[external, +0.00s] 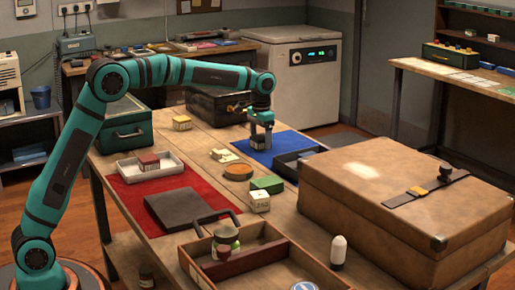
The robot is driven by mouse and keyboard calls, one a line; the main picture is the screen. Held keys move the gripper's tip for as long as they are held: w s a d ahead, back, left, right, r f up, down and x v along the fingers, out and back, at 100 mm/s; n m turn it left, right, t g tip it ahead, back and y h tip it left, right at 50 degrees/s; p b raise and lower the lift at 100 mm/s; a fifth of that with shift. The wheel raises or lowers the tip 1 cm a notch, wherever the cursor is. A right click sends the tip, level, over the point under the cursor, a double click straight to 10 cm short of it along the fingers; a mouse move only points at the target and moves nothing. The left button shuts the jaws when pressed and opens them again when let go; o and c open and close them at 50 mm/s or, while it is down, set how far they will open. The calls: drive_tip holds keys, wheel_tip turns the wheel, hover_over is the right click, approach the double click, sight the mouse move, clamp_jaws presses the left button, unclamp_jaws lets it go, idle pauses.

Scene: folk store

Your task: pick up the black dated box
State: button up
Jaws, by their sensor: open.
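My gripper (262,150) points down over the blue mat (255,156), its jaws open, with nothing seen between them. A dark case (212,107) stands behind it at the back of the table. A black, shallow tray-like box (286,170) lies on the right of the blue mat, just right of and nearer than my gripper. I cannot make out a date on any black thing, so I cannot tell which is the dated box. Small cream boxes stand near, one at the table's middle (260,201) and one at the back (182,123).
A large brown suitcase (385,215) fills the table's right. A wooden tray (205,272) with a jar is in front. A red mat (125,193) with a white tray (126,171) and dark slab (180,212) lies left. A green block (267,184) and orange disc (238,172) sit mid-table.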

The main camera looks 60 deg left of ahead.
drive_tip(key=shift+f, duration=0.2)
drive_tip(key=c, duration=1.1)
